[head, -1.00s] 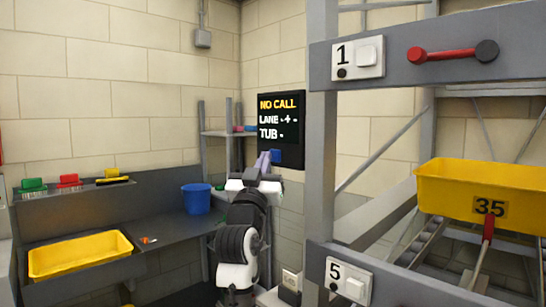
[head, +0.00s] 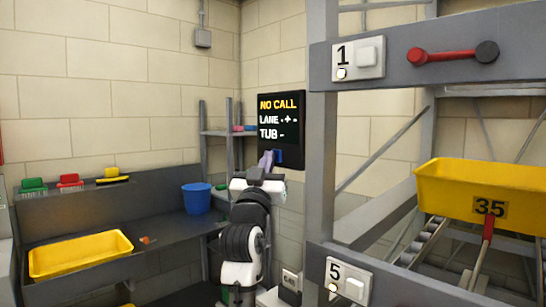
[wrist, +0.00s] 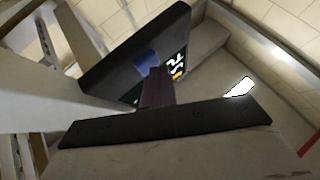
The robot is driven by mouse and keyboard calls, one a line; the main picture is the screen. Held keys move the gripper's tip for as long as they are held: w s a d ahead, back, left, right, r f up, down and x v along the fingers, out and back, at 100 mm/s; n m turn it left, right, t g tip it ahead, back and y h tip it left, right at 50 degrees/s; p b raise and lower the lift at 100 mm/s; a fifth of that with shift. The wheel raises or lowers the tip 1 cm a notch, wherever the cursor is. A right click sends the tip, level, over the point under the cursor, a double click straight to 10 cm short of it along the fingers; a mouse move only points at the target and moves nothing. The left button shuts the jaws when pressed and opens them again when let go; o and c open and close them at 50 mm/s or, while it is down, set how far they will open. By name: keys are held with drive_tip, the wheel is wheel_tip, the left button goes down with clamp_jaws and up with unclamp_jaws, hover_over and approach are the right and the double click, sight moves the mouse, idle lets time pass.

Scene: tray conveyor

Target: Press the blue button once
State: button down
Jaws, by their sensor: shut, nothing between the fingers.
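The blue button (head: 280,155) is at the lower part of a black display panel (head: 293,129) on the back wall. The panel reads "NO CALL", "LANE" and "TUB". My gripper (head: 266,159) is shut and empty, its fingertips at the left of the button in the head view and partly covering it. In the wrist view the shut fingers (wrist: 158,86) point at the panel, just beside the visible blue patch of the button (wrist: 147,60). I cannot tell whether the fingertips touch the button.
A grey rack frame (head: 322,160) stands close at the right, with labels 1 and 5 and a yellow tub 35 (head: 450,185).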

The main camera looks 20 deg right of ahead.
idle(0.3)
drive_tip(key=shift+s+a+b, duration=0.3)
drive_tip(key=shift+a, duration=0.5)
drive_tip(key=shift+a, duration=0.1)
drive_tip(key=a, duration=0.1)
drive_tip(key=s+a, duration=0.1)
drive_tip(key=a, duration=0.1)
drive_tip(key=a+b, duration=0.1)
drive_tip(key=shift+s+a, duration=0.25)
drive_tip(key=shift+s, duration=0.15)
idle(0.4)
